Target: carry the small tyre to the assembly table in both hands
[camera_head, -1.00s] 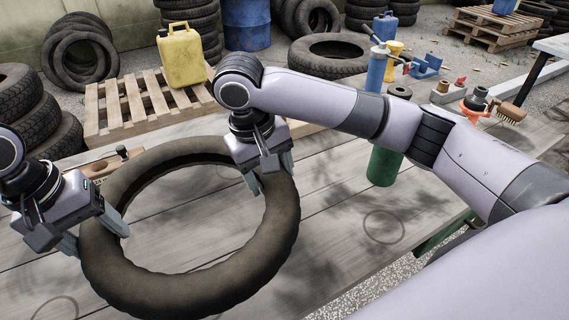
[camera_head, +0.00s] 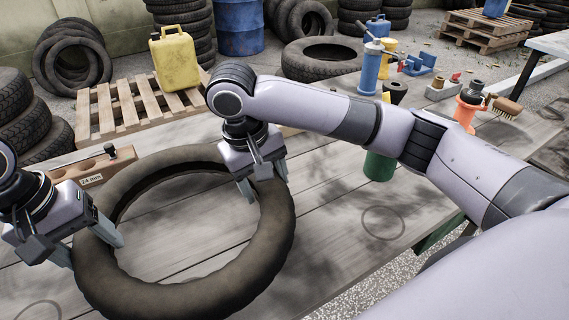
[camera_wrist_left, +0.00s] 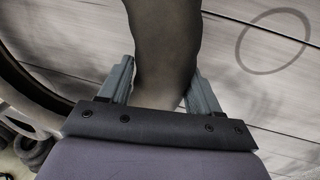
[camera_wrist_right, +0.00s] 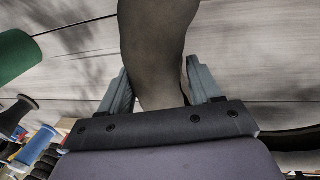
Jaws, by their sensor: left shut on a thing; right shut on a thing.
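The small tyre (camera_head: 185,288) is a dark, treadless-looking ring lying level over the grey plank table (camera_head: 330,240). I cannot tell whether it touches the planks or hangs just above them. My left gripper (camera_head: 93,245) is shut across the ring at its left side. My right gripper (camera_head: 266,188) is shut across the ring at its far right. Each wrist view shows the tyre between two grey fingers: the left wrist view (camera_wrist_left: 165,50) and the right wrist view (camera_wrist_right: 155,50). The tyre's front edge is cut off in the head view.
A wooden block marked 24 mm (camera_head: 95,170) lies just behind the tyre. A green cylinder (camera_head: 380,165) stands to its right, beyond my right arm. A blue pump (camera_head: 371,68) and an orange-based part (camera_head: 467,108) stand farther back.

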